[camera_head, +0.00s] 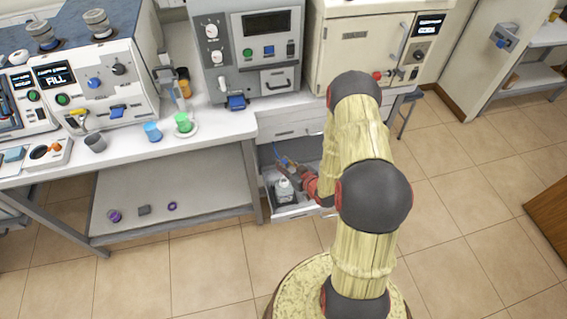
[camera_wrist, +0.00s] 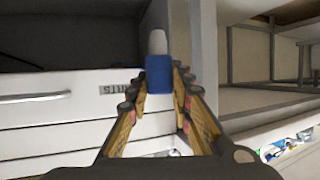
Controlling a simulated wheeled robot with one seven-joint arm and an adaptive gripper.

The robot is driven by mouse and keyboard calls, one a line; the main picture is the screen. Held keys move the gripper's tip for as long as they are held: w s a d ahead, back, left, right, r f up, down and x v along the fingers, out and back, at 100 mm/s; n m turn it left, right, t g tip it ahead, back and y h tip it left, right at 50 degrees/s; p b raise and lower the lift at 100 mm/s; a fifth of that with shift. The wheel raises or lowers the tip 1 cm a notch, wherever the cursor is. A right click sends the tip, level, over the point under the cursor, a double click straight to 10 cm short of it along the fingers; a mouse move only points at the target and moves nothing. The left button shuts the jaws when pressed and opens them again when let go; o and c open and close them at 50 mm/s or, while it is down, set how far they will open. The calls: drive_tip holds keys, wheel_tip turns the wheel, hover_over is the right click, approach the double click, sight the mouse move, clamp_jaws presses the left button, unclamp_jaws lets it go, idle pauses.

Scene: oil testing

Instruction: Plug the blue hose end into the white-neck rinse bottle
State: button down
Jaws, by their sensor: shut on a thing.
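My gripper (camera_head: 284,165) reaches into the open lower drawer (camera_head: 300,211) under the bench. In the wrist view, my gripper (camera_wrist: 160,90) is shut on the blue hose end (camera_wrist: 158,74), a blue block with a whitish tip pointing up in the picture. In the head view a thin blue strand of hose (camera_head: 279,153) shows by the fingertips. The white rinse bottle (camera_head: 284,191) stands in the drawer, just below my gripper in the picture. The hose end appears apart from the bottle. My fingers partly cover the bottle's top, so its neck is unclear.
A closed drawer (camera_head: 290,131) sits above the open one. An open lower shelf (camera_head: 185,195) with small purple and grey parts lies to the left. The bench top holds a blue cup (camera_head: 152,131), a green cup (camera_head: 183,122) and test machines. The floor in front is clear.

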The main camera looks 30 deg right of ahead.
drive_tip(key=shift+f+b, duration=1.7)
drive_tip(key=shift+f, duration=0.95)
drive_tip(key=shift+f+b, duration=1.7)
drive_tip(key=shift+f, duration=0.15)
idle(0.4)
drive_tip(key=c, duration=1.5)
unclamp_jaws()
drive_tip(key=shift+s, duration=0.15)
drive_tip(key=v, duration=1.1)
drive_tip(key=shift+s+r, duration=0.25)
drive_tip(key=shift+s, duration=0.1)
